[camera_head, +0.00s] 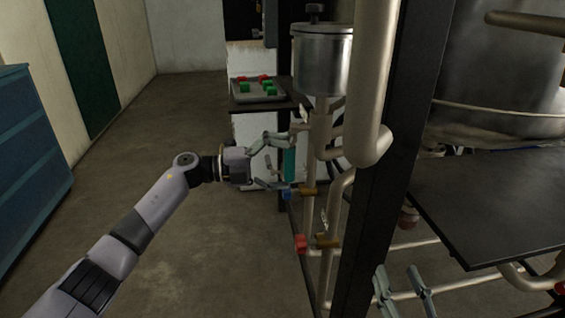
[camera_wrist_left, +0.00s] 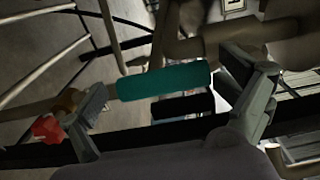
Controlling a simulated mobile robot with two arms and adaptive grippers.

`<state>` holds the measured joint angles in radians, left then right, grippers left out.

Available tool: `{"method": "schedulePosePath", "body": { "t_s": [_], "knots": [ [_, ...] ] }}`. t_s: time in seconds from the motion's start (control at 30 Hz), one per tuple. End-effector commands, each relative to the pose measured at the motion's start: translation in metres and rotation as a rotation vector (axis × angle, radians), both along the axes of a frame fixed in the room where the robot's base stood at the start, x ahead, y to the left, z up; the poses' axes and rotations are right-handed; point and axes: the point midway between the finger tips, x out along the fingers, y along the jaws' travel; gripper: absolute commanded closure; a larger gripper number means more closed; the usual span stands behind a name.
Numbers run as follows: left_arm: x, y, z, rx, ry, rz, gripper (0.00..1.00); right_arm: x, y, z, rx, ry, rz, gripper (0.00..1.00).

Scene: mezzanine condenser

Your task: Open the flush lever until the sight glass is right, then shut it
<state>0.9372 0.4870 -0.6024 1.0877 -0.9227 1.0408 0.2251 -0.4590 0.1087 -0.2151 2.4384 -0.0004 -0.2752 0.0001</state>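A teal cylinder (camera_head: 289,162) stands by the pipework in the head view; it also shows in the left wrist view (camera_wrist_left: 165,80). I cannot tell whether it is the lever's grip or part of the sight glass. My left gripper (camera_head: 282,161) is open, its fingers spread on either side of the cylinder, with no clear contact. A blue-handled valve (camera_head: 287,192) sits just below the gripper, and a red-handled valve (camera_head: 300,243) lower on the pipe. No sight glass level can be read. My right gripper (camera_head: 404,288) is open at the bottom right.
A metal pot (camera_head: 322,62) sits above the pipes. A tray (camera_head: 258,97) with red and green pieces stands behind. A dark upright post (camera_head: 382,150) and a thick pipe (camera_head: 375,80) stand right of the left gripper. A dark shelf (camera_head: 500,210) is at right.

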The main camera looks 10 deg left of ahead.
Motion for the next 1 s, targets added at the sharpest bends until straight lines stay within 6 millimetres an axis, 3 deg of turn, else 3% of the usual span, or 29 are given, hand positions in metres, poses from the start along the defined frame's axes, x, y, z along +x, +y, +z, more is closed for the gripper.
{"method": "schedulePosePath", "body": {
  "t_s": [0.27,0.7,1.0],
  "knots": [
    [-0.001,0.007,0.0,-0.002,0.002,0.003,0.05,0.0,0.0,-0.001,-0.002,0.004,0.0,0.6],
    [-0.027,0.086,0.0,-0.001,0.002,0.001,0.05,0.0,0.0,-0.001,-0.001,0.002,0.0,0.6],
    [-0.035,0.112,0.0,-0.001,0.001,-0.003,0.05,0.0,0.0,-0.001,0.0,0.002,0.0,0.6]
  ]
}}
